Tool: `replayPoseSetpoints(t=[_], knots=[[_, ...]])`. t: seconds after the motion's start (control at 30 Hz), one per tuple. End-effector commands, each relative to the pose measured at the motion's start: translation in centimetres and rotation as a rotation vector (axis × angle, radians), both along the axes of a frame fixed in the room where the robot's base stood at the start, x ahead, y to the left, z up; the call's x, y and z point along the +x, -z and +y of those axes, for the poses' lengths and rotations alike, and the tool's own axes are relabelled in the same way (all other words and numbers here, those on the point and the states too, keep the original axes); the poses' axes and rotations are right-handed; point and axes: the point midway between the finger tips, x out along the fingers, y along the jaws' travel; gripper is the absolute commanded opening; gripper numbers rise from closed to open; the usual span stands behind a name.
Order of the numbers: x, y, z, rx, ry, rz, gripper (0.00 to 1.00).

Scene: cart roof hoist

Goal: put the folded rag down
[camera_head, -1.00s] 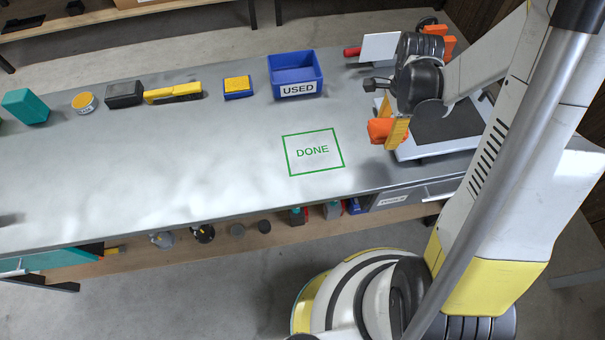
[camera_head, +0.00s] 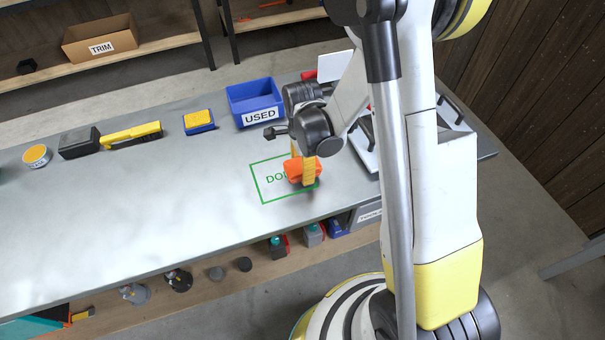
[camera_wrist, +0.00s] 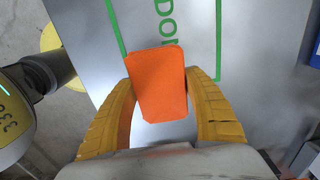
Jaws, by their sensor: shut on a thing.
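The folded rag (camera_head: 294,169) is orange and is held in my gripper (camera_head: 303,172). In the wrist view the rag (camera_wrist: 158,84) sits between the two yellow fingers of my gripper (camera_wrist: 160,95), which are shut on its sides. The green DONE outline (camera_head: 256,186) is painted on the bench top, and the rag hangs over its right part in the head view. The outline also shows behind the rag in the wrist view (camera_wrist: 219,40). Whether the rag touches the bench cannot be told.
A blue USED bin (camera_head: 256,103) stands behind the outline. A blue-and-yellow block (camera_head: 199,122), a yellow tool (camera_head: 132,134), a dark block (camera_head: 79,143) and a round tin (camera_head: 37,155) stand along the back left. The bench top (camera_head: 150,205) left of the outline is clear.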

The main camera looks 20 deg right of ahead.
Motion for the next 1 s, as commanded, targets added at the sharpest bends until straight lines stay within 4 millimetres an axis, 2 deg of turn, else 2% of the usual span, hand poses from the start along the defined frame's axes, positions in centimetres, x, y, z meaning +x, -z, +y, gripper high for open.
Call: replayPoseSetpoints(t=[0.03,0.1,0.5,0.53,0.57,0.6,0.87,1.0], knots=[[0.1,1.3,0.0,0.0,0.0,0.0,0.21],[0.0,2.2,0.0,0.0,0.0,0.0,0.21],[0.0,2.6,0.0,0.0,0.0,0.0,0.21],[0.0,2.5,0.0,0.0,0.0,0.0,0.68],[0.0,2.5,0.0,0.0,0.0,0.0,0.78],[0.0,2.5,0.0,0.0,0.0,0.0,0.81],[0.0,2.4,0.0,0.0,0.0,0.0,0.81],[0.0,1.4,0.0,0.0,0.0,0.0,0.81]])
